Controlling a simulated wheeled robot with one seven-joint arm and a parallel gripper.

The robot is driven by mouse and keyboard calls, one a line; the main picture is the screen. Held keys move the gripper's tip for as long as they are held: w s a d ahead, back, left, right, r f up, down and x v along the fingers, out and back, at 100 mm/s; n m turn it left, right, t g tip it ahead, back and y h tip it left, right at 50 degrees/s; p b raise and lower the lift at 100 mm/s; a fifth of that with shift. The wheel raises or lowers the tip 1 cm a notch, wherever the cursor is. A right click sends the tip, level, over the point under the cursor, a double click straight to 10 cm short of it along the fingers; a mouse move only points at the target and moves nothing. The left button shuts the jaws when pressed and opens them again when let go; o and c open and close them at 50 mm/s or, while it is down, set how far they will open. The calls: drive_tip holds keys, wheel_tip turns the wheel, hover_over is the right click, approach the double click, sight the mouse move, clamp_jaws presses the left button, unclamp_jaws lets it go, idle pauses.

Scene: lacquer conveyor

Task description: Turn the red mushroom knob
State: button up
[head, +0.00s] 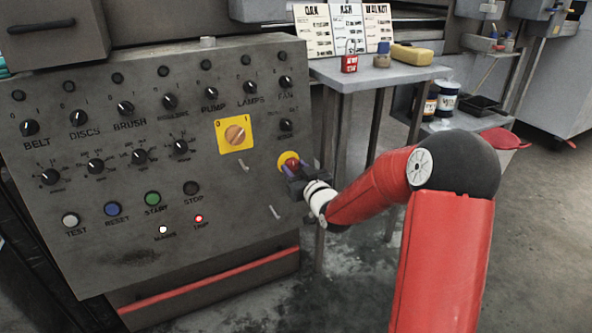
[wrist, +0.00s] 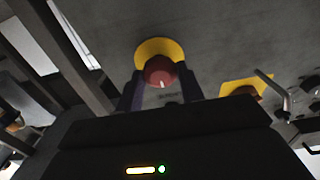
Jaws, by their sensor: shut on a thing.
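The red mushroom knob (head: 290,163) sits on a round yellow plate (head: 283,157) near the right edge of the grey control panel (head: 100,180). In the wrist view the red knob (wrist: 160,72) has a short white mark on its face, and the yellow plate (wrist: 152,47) shows behind it. My gripper (head: 297,172) reaches the knob from the right. In the wrist view its two dark fingers (wrist: 162,86) stand on either side of the knob, shut on it. The finger contact is partly hidden by the knob and the gripper body.
A yellow square plate with an orange rotary switch (head: 235,134) is up and left of the knob. Black selector knobs (head: 124,108) and coloured buttons (head: 112,209) cover the panel. A grey table (head: 385,76) stands behind to the right.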

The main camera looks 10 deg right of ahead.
drive_tip(key=m+h+b, duration=0.1)
drive_tip(key=m, duration=0.3)
drive_tip(key=shift+a+f, duration=0.1)
drive_tip(key=shift+m+h+b, duration=0.3)
drive_tip(key=shift+m+b, duration=0.1)
drive_tip(key=shift+m, duration=1.5)
drive_tip(key=o, duration=1)
drive_tip(key=shift+s+d+r, duration=0.1)
drive_tip(key=shift+s+d, duration=0.1)
drive_tip(key=shift+s, duration=1.1)
drive_tip(key=shift+s+d+r, duration=0.1)
drive_tip(key=shift+s+d, duration=0.05)
drive_tip(key=shift+s, duration=1.15)
drive_tip(key=shift+s+d, duration=0.2)
drive_tip(key=shift+s, duration=1.1)
